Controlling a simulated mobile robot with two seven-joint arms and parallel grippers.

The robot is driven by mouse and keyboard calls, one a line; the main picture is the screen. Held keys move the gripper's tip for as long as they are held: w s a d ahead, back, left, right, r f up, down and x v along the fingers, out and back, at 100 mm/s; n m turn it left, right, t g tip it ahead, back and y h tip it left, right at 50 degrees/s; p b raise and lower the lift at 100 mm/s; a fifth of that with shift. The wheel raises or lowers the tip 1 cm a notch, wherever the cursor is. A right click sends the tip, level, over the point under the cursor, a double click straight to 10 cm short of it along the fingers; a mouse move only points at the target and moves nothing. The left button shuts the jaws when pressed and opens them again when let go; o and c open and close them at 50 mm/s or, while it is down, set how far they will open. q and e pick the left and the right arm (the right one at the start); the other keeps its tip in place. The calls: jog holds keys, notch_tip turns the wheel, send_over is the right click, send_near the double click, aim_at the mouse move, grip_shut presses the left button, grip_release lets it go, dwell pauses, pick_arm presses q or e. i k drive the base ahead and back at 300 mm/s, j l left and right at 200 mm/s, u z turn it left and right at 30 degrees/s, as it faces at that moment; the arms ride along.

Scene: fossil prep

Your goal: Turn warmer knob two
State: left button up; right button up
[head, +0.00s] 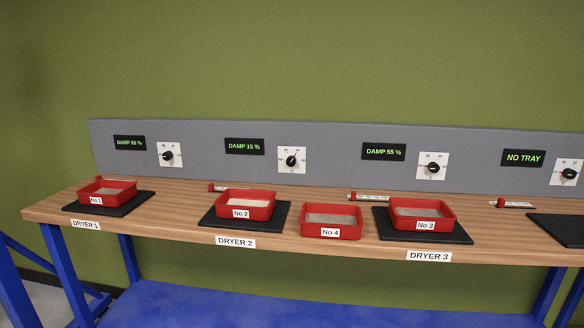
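The knob above dryer 2 (291,161) is a black dial on a white square plate, mounted on the grey back panel. Its pointer appears tilted up and to the right. The display beside it (244,146) reads "DAMP 15 %". Below it, a red tray marked No 2 (246,215) sits on a black mat (214,217) behind the DRYER 2 label (235,241). Neither of my grippers shows in the head view.
Dryer 1 has tray No 1 (107,200) on its mat, and dryer 3 has tray No 3 (421,224). Tray No 4 (331,232) stands on bare wood between dryers 2 and 3. An empty black mat (562,229) lies at the right under a "NO TRAY" display (523,158).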

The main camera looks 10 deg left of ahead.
aim_at(291, 162)
jog(key=i+l+u, duration=0.5)
jog(key=i+l, duration=0.35)
